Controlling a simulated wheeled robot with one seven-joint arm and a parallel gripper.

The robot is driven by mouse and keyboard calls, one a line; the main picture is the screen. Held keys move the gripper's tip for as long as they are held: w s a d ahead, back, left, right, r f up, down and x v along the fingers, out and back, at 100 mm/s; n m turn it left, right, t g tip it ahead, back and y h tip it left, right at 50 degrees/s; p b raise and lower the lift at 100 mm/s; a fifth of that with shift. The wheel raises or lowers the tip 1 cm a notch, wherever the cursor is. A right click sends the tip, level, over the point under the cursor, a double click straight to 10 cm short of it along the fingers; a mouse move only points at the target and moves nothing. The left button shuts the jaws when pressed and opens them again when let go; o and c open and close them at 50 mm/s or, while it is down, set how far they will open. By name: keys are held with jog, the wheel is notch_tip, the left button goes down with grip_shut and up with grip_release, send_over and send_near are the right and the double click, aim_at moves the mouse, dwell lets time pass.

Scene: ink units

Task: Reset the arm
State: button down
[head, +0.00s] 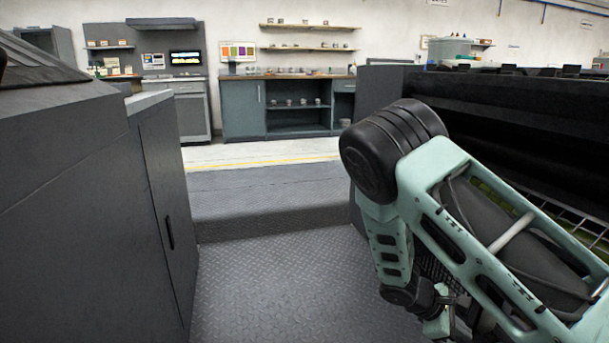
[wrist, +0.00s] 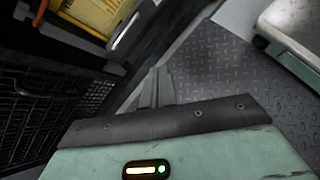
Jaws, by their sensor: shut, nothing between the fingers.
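My arm (head: 465,225) is mint green and black and fills the right side of the head view, bent at a black joint with its lower part hanging down. Its lower end runs to the bottom edge of the head view, where I cannot make out the fingers. In the wrist view my gripper (wrist: 156,86) shows its grey fingers together, with nothing between them. They point over the patterned metal floor (wrist: 212,68) beside a dark machine side.
A dark grey cabinet (head: 75,200) stands close on the left. A black machine (head: 500,110) stands on the right, behind my arm. The floor aisle (head: 265,275) between them is clear. A workbench (head: 290,105) with shelves stands at the back wall.

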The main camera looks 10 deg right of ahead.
jog(key=s+a+r+m+y, duration=0.1)
jog(key=s+a+r+y, duration=0.15)
jog(key=a, duration=0.45)
jog(key=s+a+r+m+y, duration=0.1)
jog(key=a+r+y, duration=0.15)
jog(key=a, duration=0.35)
jog(key=s+a+r+t+y, duration=0.3)
jog(key=s+a+r+y, duration=0.2)
jog(key=s+a+r, duration=1.1)
notch_tip(320, 180, up, 38)
jog(key=p, duration=3.7)
jog(key=shift+a+f+m+p, duration=0.25)
jog(key=shift+a+m+p, duration=0.05)
jog(key=shift+m, duration=0.1)
jog(key=shift+f, duration=0.1)
